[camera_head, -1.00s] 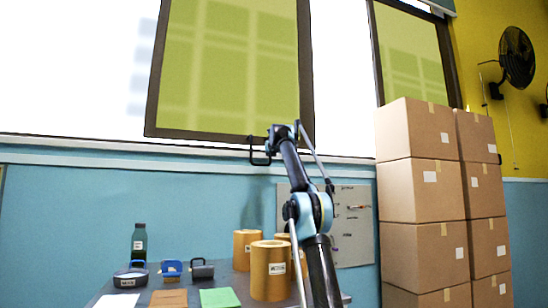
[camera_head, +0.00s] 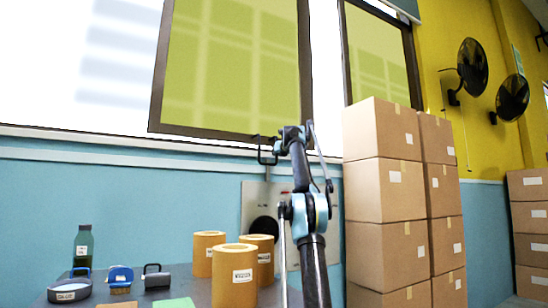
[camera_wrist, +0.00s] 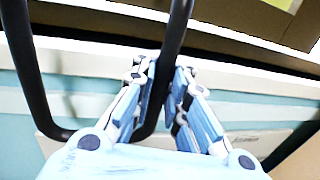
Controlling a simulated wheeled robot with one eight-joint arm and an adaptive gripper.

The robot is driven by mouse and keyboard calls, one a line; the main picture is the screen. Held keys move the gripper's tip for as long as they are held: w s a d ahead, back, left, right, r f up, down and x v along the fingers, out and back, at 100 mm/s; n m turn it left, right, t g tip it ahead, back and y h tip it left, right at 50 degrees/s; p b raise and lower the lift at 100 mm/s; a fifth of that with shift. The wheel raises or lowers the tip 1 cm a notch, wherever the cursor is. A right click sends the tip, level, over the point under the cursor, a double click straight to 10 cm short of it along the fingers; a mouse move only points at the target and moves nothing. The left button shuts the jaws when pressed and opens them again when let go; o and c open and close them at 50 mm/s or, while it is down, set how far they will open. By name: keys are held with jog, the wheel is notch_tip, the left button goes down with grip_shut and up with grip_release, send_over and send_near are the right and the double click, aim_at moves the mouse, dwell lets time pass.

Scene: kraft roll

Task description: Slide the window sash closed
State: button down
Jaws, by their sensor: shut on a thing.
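The window sash (camera_head: 232,60) is a yellow-green pane in a dark brown frame, upright in the large window. Bright open window shows to its left and a narrow bright strip to its right. A black loop handle (camera_head: 262,155) hangs at its lower right edge. It also shows large in the wrist view as a black bar loop (camera_wrist: 25,75). My gripper (camera_wrist: 160,75) is shut around one bar of this handle, with the bar running between its fingers. In the head view my gripper (camera_head: 278,142) is at the sash's lower right corner, partly hidden by my arm.
A second dark-framed pane (camera_head: 378,55) stands to the right. Stacked cardboard boxes (camera_head: 385,190) rise right of my arm. A table below holds kraft rolls (camera_head: 235,275), a green bottle (camera_head: 83,247) and small items. Wall fans (camera_head: 472,67) hang at the right.

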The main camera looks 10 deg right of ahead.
jog(key=shift+d, duration=0.45)
jog(key=c, duration=1.6)
grip_release()
jog(key=shift+d+r, duration=0.15)
jog(key=shift+d, duration=0.05)
jog(key=shift+a, duration=0.1)
jog(key=shift+s, duration=0.1)
jog(key=s+d, duration=0.1)
jog(key=s, duration=1)
jog(key=shift+s+d, duration=0.25)
jog(key=shift+d, duration=0.15)
